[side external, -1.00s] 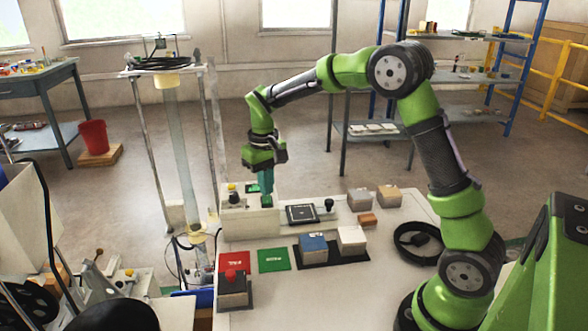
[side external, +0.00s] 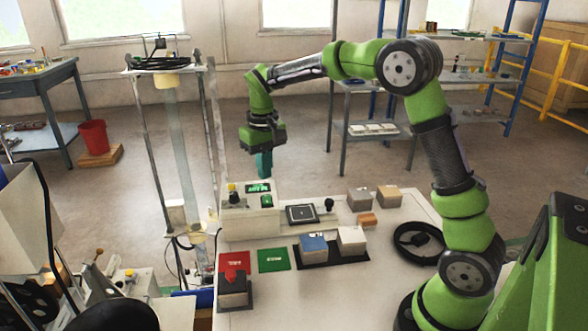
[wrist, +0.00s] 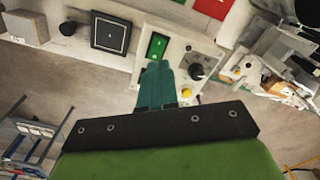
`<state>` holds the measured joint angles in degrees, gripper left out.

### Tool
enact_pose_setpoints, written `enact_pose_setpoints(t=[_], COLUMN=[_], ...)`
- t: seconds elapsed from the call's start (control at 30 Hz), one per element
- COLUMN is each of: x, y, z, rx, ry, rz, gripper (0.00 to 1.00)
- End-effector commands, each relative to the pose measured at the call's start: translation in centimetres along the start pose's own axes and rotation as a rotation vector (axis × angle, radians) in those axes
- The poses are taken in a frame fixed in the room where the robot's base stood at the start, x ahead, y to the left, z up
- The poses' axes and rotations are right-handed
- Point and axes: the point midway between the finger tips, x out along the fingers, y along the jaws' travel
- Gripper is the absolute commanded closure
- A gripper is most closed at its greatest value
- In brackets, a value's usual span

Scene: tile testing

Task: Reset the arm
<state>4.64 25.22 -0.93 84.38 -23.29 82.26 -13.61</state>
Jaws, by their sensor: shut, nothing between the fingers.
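My green arm reaches over the white table (side external: 380,290) from the right. My gripper (side external: 264,176) points down, just above the control box (side external: 240,200) at the table's back left. Its teal fingers are together with nothing between them. The wrist view shows the closed fingers (wrist: 160,68) in front of the control panel (wrist: 180,54). The panel has a lit green display (wrist: 157,46), a black knob (wrist: 196,71) and a yellow button, which also shows in the side view (side external: 232,187). The fingertips look apart from the panel, and they hide part of it in the wrist view.
A square black plate (side external: 301,214) lies right of the box. A red tile (side external: 233,262), a green tile (side external: 273,260) and several blocks, one blue-topped (side external: 313,243), are on the table. A tall clear-tube rig (side external: 180,140) stands left of my gripper.

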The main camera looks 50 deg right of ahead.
Motion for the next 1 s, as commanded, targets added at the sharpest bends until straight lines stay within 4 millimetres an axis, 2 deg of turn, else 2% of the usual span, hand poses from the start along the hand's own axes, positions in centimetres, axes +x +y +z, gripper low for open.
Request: enact_pose_setpoints(t=[0.07,0.13,0.27,0.5,0.7,0.83,1.0], x=[1.1,0.9,-0.9,-4.3,-5.5,-5.8,-6.7], y=[-0.1,-0.2,-0.7,-1.4,-1.4,-1.3,-1.3], z=[0.8,2.1,5.5,13.3,19.4,22.1,23.5], rx=[0.011,0.022,0.045,0.083,0.102,0.101,0.088], ry=[-0.009,0.008,0.076,0.24,0.382,0.452,0.511], rz=[-0.009,-0.027,-0.077,-0.19,-0.283,-0.326,-0.354], gripper=[1.0,1.0,1.0,1.0,1.0,1.0,1.0])
